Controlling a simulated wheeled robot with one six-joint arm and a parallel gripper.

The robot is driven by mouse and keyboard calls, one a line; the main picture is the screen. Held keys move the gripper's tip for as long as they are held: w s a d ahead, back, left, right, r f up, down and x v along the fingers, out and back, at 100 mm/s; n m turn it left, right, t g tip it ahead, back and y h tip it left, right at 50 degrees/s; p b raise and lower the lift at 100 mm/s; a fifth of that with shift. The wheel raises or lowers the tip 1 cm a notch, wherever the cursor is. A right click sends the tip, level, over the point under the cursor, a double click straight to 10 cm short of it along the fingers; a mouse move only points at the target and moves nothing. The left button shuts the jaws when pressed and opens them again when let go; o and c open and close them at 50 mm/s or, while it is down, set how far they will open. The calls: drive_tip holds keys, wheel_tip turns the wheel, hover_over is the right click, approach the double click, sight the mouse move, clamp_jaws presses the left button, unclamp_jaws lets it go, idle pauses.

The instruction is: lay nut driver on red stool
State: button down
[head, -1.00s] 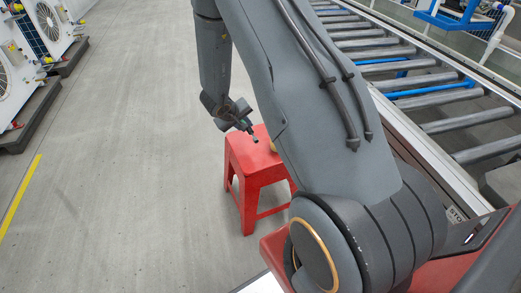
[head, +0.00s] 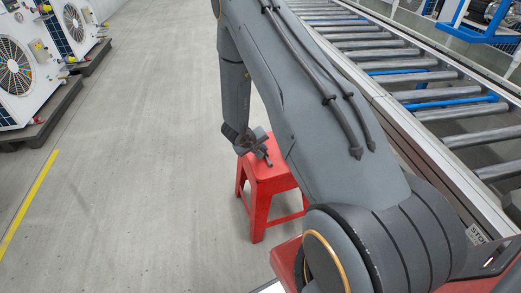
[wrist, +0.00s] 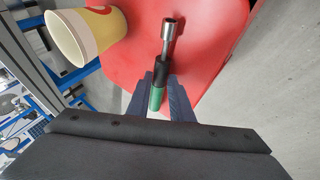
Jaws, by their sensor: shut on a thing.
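The red stool (head: 264,183) stands on the floor, partly hidden behind my arm in the head view. Its red seat (wrist: 205,25) fills the upper middle of the wrist view. The nut driver (wrist: 159,75) has a green and black handle and a silver socket end. My gripper (wrist: 160,103) is shut on its green handle, with the socket pointing away over the seat. In the head view my gripper (head: 262,152) is at the stool's top. I cannot tell whether the nut driver touches the seat.
A pale yellow cup (wrist: 83,37) is on the seat, left of the nut driver in the wrist view. A roller conveyor (head: 420,90) runs along the right. Fan units (head: 25,70) stand at the far left. Open floor (head: 140,150) lies left of the stool.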

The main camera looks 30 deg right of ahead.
drive_tip(key=shift+f, duration=0.15)
drive_tip(key=c, duration=1.6)
unclamp_jaws()
drive_tip(key=shift+s, duration=0.1)
drive_tip(key=shift+o, duration=0.2)
drive_tip(key=shift+a, duration=0.1)
drive_tip(key=shift+f, duration=0.1)
